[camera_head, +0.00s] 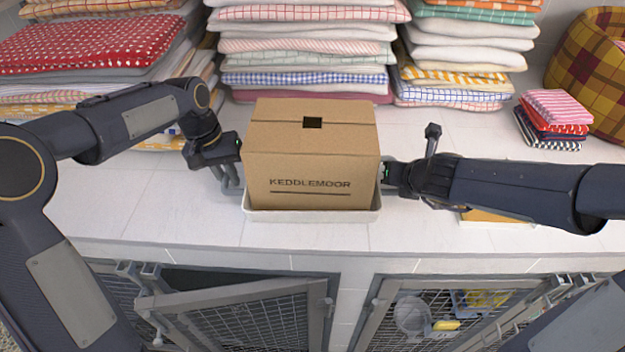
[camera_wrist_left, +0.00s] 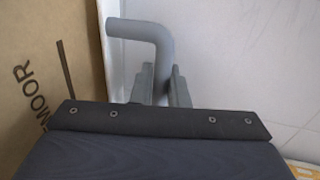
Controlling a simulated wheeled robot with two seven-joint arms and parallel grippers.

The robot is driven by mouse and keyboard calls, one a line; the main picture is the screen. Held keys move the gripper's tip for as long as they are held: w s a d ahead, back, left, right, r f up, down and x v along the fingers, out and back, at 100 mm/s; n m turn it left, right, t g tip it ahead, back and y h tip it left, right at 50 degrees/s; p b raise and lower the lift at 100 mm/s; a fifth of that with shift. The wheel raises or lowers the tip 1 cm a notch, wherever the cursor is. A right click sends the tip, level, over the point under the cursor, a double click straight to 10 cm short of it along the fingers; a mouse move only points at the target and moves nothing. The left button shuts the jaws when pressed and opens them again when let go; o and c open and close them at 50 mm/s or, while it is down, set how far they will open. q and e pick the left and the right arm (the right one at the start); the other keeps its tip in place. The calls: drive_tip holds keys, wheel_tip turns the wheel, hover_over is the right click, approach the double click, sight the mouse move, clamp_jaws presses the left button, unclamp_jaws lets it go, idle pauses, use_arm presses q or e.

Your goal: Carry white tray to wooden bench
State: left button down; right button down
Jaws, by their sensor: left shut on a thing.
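The white tray (camera_head: 312,215) rests on a white tiled counter (camera_head: 110,205) and carries a large brown KEDDLEMOOR box (camera_head: 310,160). The box hides most of the tray. My left gripper (camera_head: 228,172) is low at the box's left side. In the left wrist view its jaws (camera_wrist_left: 162,86) are shut on a bent grey handle (camera_wrist_left: 145,30), with the box's cardboard (camera_wrist_left: 45,60) close beside it. My right gripper (camera_head: 388,173) is at the box's right side; its fingertips are too small and partly hidden to judge. No wooden bench is in view.
Folded towel stacks (camera_head: 305,45) line the back of the counter. A small towel pile (camera_head: 553,118) and a plaid basket (camera_head: 585,65) stand at the right. Below the front edge are mesh kennel doors (camera_head: 250,320), the left one swung partly open.

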use_arm(q)
drive_tip(key=shift+r, duration=0.1)
use_arm(e)
drive_tip(key=shift+r, duration=0.1)
